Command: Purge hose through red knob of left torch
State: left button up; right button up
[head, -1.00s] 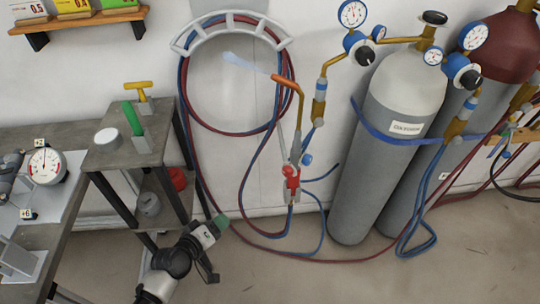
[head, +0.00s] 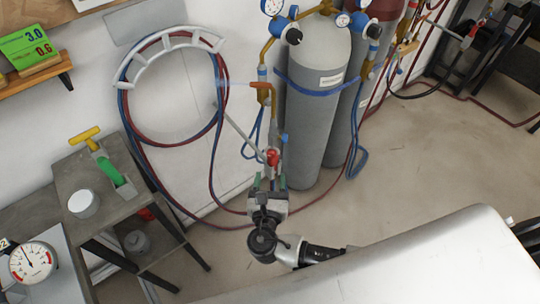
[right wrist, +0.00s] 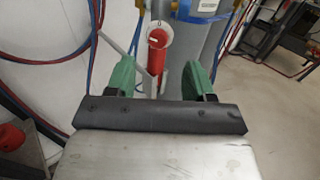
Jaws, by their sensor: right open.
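The left torch stands upright in front of the wall, with its brass neck (head: 273,105) bent left at the top. Its red knob (head: 272,157) is low on the body and also shows in the right wrist view (right wrist: 157,52). My right gripper (head: 269,180) is just below and in front of the knob in the head view. In the right wrist view its green fingers are spread, one on each side of the torch and apart from it. Red and blue hoses (head: 214,160) loop from a wall rack (head: 125,75). My left gripper is not in view.
Grey gas cylinders (head: 310,110) with gauges stand right of the torch, held by a blue strap. Floor (head: 430,150) at right is clear. Another red-knobbed torch (head: 484,22) shows far right.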

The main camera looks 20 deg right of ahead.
aim_at(271, 156)
jog(key=p+x, duration=0.1)
jog(key=x, duration=0.6)
jog(key=shift+w, duration=0.1)
jog(key=shift+a, duration=0.1)
jog(key=c, duration=0.9)
jog(key=shift+f, duration=0.1)
